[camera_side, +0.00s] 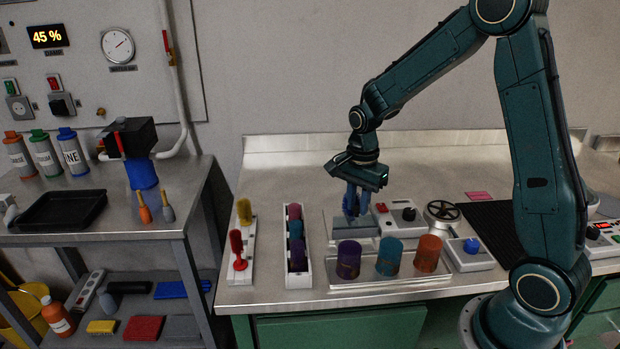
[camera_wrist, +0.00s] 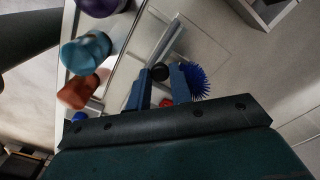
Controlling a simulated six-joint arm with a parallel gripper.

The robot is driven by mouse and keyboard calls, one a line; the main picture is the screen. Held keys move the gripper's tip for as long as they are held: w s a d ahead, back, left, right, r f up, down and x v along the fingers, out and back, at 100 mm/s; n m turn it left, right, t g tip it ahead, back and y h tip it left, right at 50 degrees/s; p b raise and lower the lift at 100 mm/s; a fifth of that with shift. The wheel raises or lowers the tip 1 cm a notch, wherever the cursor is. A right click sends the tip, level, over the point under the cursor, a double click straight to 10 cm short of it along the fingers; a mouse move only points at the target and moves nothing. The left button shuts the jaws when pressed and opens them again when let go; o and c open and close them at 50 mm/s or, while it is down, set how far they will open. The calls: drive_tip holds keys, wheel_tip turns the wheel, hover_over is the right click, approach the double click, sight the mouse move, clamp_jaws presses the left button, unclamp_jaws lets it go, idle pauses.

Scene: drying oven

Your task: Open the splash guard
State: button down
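The splash guard is hard to make out. A pale, see-through panel (camera_side: 334,215) stands behind the coloured cups in the side view, and I cannot tell for sure that it is the guard. In the wrist view a thin grey bar (camera_wrist: 167,42) lies beyond my fingers. My gripper (camera_side: 356,207) points down just above a grey block (camera_side: 368,227), behind the purple cup. In the wrist view my gripper (camera_wrist: 161,88) has its blue fingers apart, with a black round knob (camera_wrist: 159,72) showing between them. I see nothing clearly held.
A purple cup (camera_side: 348,263), a teal cup (camera_side: 389,258) and an orange cup (camera_side: 427,255) stand in front. A white control box (camera_side: 398,219) and a handwheel (camera_side: 442,212) are to the right. A white rack (camera_side: 299,279) stands left. The bench behind is clear.

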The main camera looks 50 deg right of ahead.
drive_tip(key=s+a, duration=0.3)
idle(0.5)
drive_tip(key=c, duration=1.3)
unclamp_jaws()
drive_tip(key=shift+o, duration=0.2)
wheel_tip(320, 180, up, 14)
drive_tip(key=shift+s+a, duration=0.1)
